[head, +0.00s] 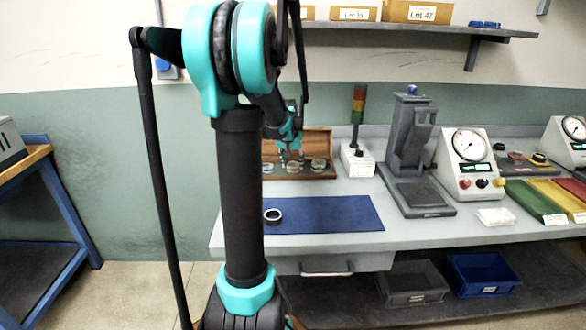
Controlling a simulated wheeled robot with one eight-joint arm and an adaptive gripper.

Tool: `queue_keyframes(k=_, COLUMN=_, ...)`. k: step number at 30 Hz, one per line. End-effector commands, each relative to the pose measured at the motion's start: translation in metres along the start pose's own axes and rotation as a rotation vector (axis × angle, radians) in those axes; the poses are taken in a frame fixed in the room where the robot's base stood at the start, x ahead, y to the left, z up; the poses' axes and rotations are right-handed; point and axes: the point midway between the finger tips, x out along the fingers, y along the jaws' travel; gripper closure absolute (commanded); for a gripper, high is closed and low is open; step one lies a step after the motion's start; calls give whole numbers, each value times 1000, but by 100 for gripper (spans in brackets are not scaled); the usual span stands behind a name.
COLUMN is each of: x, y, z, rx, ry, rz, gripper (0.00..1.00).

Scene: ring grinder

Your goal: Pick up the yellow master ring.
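No ring that is clearly yellow can be made out. A small yellow round thing (540,158) lies at the back right of the bench, too small to identify. A wooden case (322,138) with its lid open stands at the back left of the bench and holds several round grey pieces. My gripper (289,158) hangs over this case, partly behind my own arm. Its fingers are small and dark, so I cannot tell if they are open or touching anything. A silvery ring (272,215) lies on the blue mat (335,213).
A grey press-like stand (408,150), a white dial gauge box (465,160) and a signal lamp (357,115) stand on the bench. Green, yellow and red strips (550,197) lie right. A shelf with boxes (415,12) hangs above. The mat's right part is bare.

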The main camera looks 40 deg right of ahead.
Motion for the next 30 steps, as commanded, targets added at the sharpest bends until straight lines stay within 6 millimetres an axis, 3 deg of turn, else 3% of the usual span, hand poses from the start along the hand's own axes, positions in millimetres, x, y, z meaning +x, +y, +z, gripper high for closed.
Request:
queue_keyframes(k=1, x=0, y=0, z=0, rx=0, ry=0, rz=0, gripper=62)
queue_keyframes(k=7, x=0, y=0, z=0, rx=0, ry=0, rz=0, gripper=87)
queue_keyframes(k=20, x=-8, y=0, z=-3, rx=0, ry=0, rz=0, gripper=88)
queue_keyframes(k=26, x=-35, y=0, z=-14, rx=0, ry=0, rz=0, gripper=88)
queue_keyframes(k=30, x=-70, y=0, z=-28, rx=0, ry=0, rz=0, gripper=88)
